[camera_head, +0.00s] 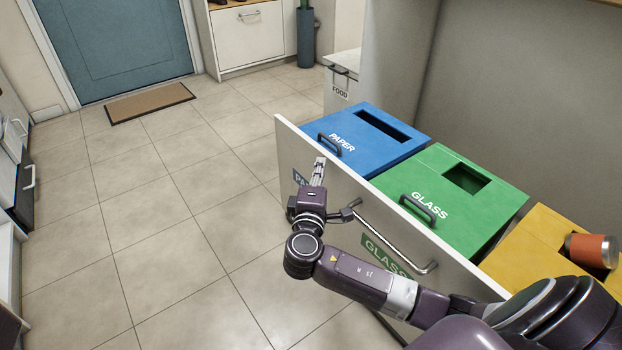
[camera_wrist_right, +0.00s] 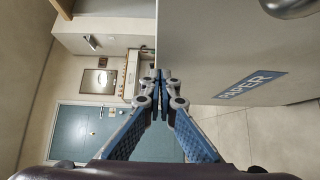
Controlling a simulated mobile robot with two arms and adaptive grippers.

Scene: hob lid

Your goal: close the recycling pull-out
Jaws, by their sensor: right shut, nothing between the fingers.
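The recycling pull-out (camera_head: 284,142) stands open, its white front panel facing the tiled floor. Behind the panel sit a blue PAPER bin (camera_head: 350,124), a green GLASS bin (camera_head: 404,176) and a yellow bin (camera_head: 521,250). A metal bar handle (camera_head: 408,252) runs along the panel's outer face. My right gripper (camera_head: 319,164) is shut and empty, in front of the panel near the PAPER label. In the right wrist view its fingertips (camera_wrist_right: 158,76) meet beside the panel face (camera_wrist_right: 206,55). I cannot tell if they touch it. My left gripper is not in view.
A red-orange can (camera_head: 592,250) lies at the yellow bin's opening. A FOOD bin (camera_head: 341,92) stands beyond the pull-out. A blue door (camera_head: 115,45) with a brown mat (camera_head: 148,102) is at the back. The tiled floor (camera_head: 170,220) to the left is clear.

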